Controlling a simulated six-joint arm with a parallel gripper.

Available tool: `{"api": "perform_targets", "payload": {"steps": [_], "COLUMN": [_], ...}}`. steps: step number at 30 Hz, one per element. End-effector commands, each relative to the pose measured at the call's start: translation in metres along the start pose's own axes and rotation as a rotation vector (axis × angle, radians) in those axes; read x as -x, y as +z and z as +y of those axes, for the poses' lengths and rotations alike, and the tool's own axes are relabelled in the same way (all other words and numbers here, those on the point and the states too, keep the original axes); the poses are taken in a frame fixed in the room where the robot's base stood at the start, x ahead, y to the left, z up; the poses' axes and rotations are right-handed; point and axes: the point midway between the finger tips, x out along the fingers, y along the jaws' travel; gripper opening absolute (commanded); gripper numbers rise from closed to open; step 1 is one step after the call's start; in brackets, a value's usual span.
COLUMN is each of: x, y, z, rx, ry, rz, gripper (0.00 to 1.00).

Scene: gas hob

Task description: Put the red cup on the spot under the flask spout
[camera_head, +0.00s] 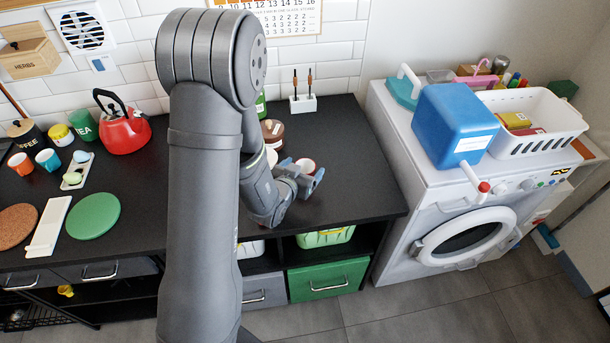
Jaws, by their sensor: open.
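A small cup with a pale rim and reddish inside (306,163), which looks like the red cup, is on the black counter right of my arm. My gripper (304,175) is low over the counter at this cup, its fingers open. The fingers partly hide the cup, and I cannot tell whether they touch it. The blue flask (452,125) stands on the white washing machine (390,130) at the right. Its white spout (473,175) with a red tip juts out over the machine's front edge. I cannot make out a marked spot under it.
A white basket (535,145) stands behind and right of the flask. A brown jar (273,134) and a white holder (303,104) are behind my gripper. A red kettle (124,130) and an orange cup (20,164) are at the left. The counter's right end (360,185) is clear.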

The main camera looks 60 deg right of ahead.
Motion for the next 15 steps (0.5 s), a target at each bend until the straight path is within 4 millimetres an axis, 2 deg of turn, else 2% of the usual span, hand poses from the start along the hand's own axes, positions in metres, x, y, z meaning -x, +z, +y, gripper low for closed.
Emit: {"api": "perform_targets", "payload": {"steps": [4, 11, 12, 15], "x": [-0.016, -0.018, -0.018, -0.018], "y": [0.001, 0.001, 0.001, 0.001], "z": [0.001, 0.001, 0.001, 0.001], "rx": [0.000, 0.000, 0.000, 0.000], "ry": [0.000, 0.000, 0.000, 0.000], "rz": [-0.002, -0.001, -0.001, -0.001], "gripper": [0.81, 0.81, 0.79, 0.59]}}
